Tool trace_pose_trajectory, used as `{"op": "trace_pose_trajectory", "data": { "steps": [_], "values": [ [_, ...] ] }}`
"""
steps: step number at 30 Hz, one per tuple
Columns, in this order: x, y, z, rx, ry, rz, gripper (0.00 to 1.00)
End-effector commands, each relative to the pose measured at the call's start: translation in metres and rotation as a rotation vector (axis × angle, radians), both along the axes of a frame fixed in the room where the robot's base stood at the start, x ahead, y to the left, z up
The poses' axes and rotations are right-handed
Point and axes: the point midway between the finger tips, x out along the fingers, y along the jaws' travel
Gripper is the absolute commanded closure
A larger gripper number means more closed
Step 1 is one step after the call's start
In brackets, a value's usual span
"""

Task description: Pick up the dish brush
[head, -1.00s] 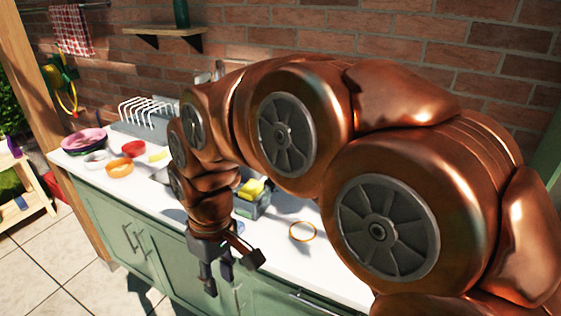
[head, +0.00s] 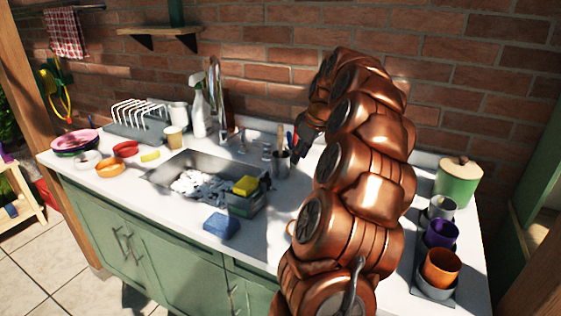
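A grey metal cup (head: 281,164) stands on the white counter right of the sink, with a few thin handles (head: 279,136) sticking up from it, one of them blue. I cannot tell whether one of these is the dish brush; no brush head is clearly visible. My gripper (head: 301,146) is a dark shape just right of these handles, partly hidden by my copper arm. Its fingers are too small and dark to tell whether they are open, or whether they touch a handle.
The sink (head: 165,172) holds foam, with a caddy and yellow sponge (head: 246,185) at its edge. A blue sponge (head: 221,226) lies in front. A spray bottle (head: 198,107) and tap (head: 216,85) stand behind. Cups (head: 441,266) and a green canister (head: 458,184) are at right.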

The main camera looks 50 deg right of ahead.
Motion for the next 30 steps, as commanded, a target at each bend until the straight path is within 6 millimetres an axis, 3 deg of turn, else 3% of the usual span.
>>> {"op": "trace_pose_trajectory", "data": {
  "steps": [3, 8, 24, 30],
  "values": [
    [-0.008, -0.020, -0.005, -0.013, -0.005, -0.016, 0.70],
    [-0.004, -0.026, -0.005, -0.017, -0.006, -0.020, 0.70],
    [0.058, -0.028, -0.004, -0.018, -0.006, -0.019, 0.70],
    [0.067, -0.029, -0.005, -0.017, -0.006, -0.019, 0.70]
  ]
}}
